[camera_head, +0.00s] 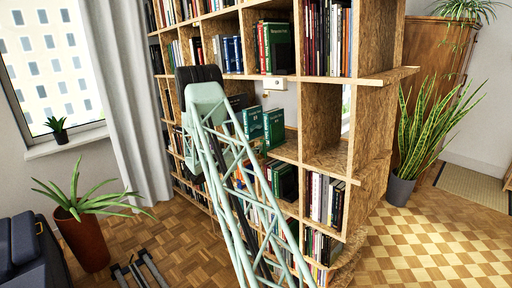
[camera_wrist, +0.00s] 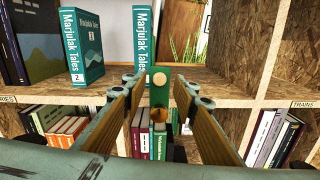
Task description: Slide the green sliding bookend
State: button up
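The green sliding bookend (camera_wrist: 169,85) shows in the wrist view as a green upright plate with a pale round spot and an orange-brown knob below it. It stands at the shelf's front edge, before a teal book. My gripper (camera_wrist: 160,92) is open, with one finger left of the plate and one right. I see gaps on both sides and cannot tell how far the fingertips reach past it. In the head view my mint lattice arm hides the gripper, and I cannot make out the bookend there.
Two teal Marjulak Tales books stand on this shelf, one left (camera_wrist: 82,45) and one behind the bookend (camera_wrist: 144,40). A wooden upright (camera_wrist: 268,50) bounds the compartment at right. Books fill the shelf below (camera_wrist: 272,135). The bookcase (camera_head: 326,115) spans the head view's middle.

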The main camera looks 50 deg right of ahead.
jog(key=shift+s+d, duration=0.15)
jog(key=shift+d, duration=0.65)
grip_shut()
